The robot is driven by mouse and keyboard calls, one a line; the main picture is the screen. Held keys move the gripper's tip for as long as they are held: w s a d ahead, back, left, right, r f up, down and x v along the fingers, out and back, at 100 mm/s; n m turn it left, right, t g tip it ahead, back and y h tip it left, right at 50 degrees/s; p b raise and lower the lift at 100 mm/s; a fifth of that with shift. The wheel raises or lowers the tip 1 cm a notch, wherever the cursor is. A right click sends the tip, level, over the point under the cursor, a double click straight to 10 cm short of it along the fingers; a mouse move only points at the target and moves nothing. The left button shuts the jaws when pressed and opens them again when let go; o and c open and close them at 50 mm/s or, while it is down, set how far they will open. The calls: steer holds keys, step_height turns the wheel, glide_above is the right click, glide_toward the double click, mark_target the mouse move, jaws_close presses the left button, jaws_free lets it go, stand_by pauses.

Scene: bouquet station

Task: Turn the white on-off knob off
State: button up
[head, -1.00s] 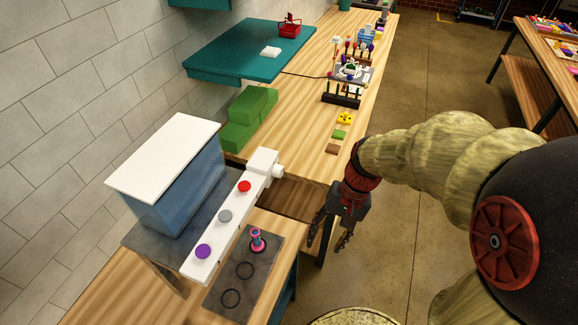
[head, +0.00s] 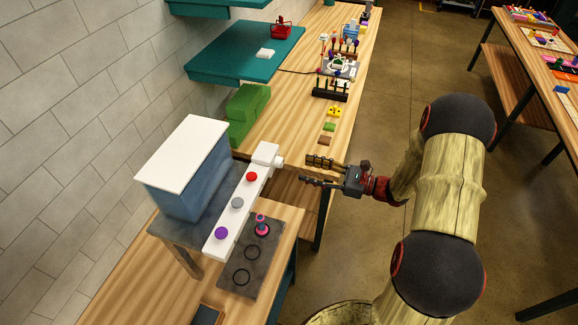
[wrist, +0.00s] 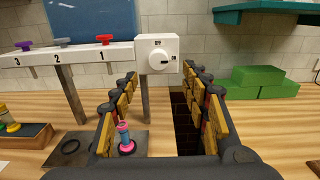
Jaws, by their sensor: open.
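The white on-off knob (head: 280,161) sticks out from the white end box (head: 265,153) of a long white bar. In the wrist view the round knob (wrist: 159,59) faces me, with small lettering above it and to its right. A dark mark on the knob seems to lie toward the right-hand lettering, but it is small. My gripper (head: 306,171) is open and empty, pointing left toward the knob from a short distance. In the wrist view its fingers (wrist: 161,76) stand on both sides below the knob, apart from it.
The bar carries red (head: 252,176), grey (head: 237,202) and purple (head: 221,233) knobs. A blue tank (head: 190,180) with a white lid stands behind. A pink-and-blue piece (head: 262,224) stands on a dark ringed plate (head: 236,287). Green blocks (head: 243,112) lie beyond the bar.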

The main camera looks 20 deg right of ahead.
mark_target(279, 162)
steer(key=p+x, duration=0.1)
steer(key=x, duration=0.6)
steer(key=shift+w+a, duration=0.15)
steer(key=shift+a, duration=0.25)
steer(key=c, duration=0.3)
steer(key=c, duration=0.8)
steer(key=shift+c, duration=0.3)
steer(key=shift+n+b, duration=0.3)
steer(key=shift+b, duration=0.1)
steer(key=shift+c, duration=0.2)
steer(key=n+b, duration=1.7)
steer(key=b, duration=0.9)
steer(key=shift+o, duration=0.2)
steer(key=shift+n, duration=0.3)
